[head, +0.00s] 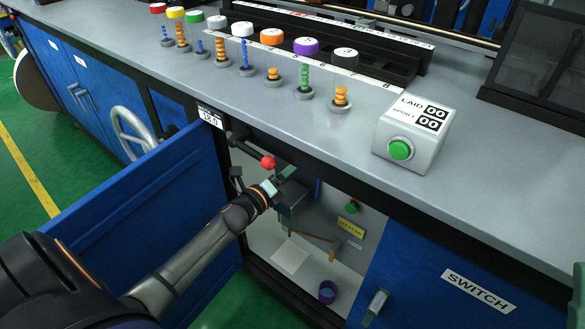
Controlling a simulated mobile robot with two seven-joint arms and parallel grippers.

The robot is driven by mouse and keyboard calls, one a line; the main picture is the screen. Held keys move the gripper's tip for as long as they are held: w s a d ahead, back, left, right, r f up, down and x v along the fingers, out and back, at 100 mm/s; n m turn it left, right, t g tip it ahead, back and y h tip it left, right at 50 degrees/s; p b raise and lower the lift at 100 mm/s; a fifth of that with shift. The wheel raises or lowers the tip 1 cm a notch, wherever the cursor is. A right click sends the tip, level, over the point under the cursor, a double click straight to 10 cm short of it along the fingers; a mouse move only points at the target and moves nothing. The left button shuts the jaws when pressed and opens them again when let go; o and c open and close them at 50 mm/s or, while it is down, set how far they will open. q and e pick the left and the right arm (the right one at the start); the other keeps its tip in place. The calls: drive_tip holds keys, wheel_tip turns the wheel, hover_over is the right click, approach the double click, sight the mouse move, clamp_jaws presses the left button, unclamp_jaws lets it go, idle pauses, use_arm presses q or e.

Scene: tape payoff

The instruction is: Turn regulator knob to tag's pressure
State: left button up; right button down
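My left arm reaches from the lower left into an open cabinet under the bench. I cannot surely pick out the regulator knob.
A red ball-ended lever (268,162) stands just above my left gripper. The blue cabinet door (140,205) is swung open at left. A purple cup (327,292) is on the cabinet floor. A green-button box (410,140) and several capped spools stand on the bench (200,80).

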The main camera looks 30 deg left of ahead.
use_arm(q)
clamp_jaws()
idle(0.8)
